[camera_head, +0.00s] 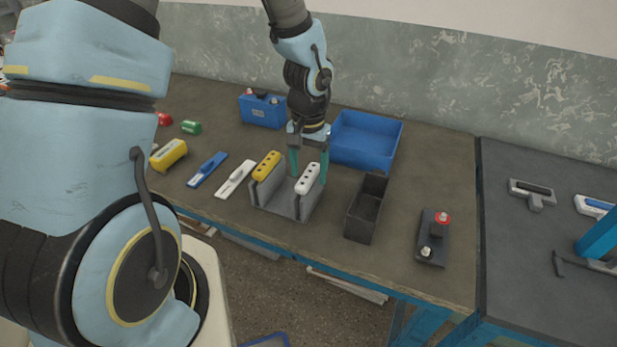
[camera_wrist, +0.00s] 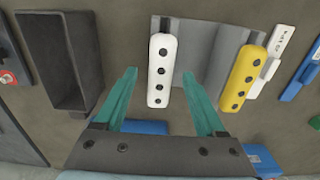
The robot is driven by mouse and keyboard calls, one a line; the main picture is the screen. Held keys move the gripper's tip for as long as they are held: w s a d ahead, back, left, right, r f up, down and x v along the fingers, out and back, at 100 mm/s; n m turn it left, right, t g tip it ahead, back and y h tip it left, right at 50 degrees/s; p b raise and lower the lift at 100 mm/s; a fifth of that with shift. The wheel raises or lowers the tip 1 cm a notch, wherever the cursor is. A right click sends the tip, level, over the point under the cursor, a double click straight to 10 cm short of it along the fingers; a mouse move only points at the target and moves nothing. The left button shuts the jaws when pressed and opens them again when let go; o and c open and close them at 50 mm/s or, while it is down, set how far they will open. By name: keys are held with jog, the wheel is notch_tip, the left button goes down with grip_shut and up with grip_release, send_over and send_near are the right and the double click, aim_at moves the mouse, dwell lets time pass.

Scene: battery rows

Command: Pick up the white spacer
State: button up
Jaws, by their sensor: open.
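The white spacer (camera_head: 308,179), a bar with a row of dark holes along its top, sits on the right side of a grey holder (camera_head: 281,201). My gripper (camera_head: 309,160) is open, its teal fingers pointing down near the far end of the white spacer. In the wrist view the white spacer (camera_wrist: 160,82) shows between the two open fingers (camera_wrist: 159,74), with a gap on each side. How far the fingertips are above or beside it I cannot tell. A like yellow bar (camera_head: 267,166) sits on the holder's left side.
A blue bin (camera_head: 385,157) stands behind my gripper. A dark open box (camera_head: 364,225) is right of the holder. A flat white piece (camera_head: 236,179) and a flat blue piece (camera_head: 207,170) lie to its left. A dark block with a red knob (camera_head: 433,245) lies far right.

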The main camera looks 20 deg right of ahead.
jog(key=shift+f, duration=0.2)
grip_shut()
dwell(0.5)
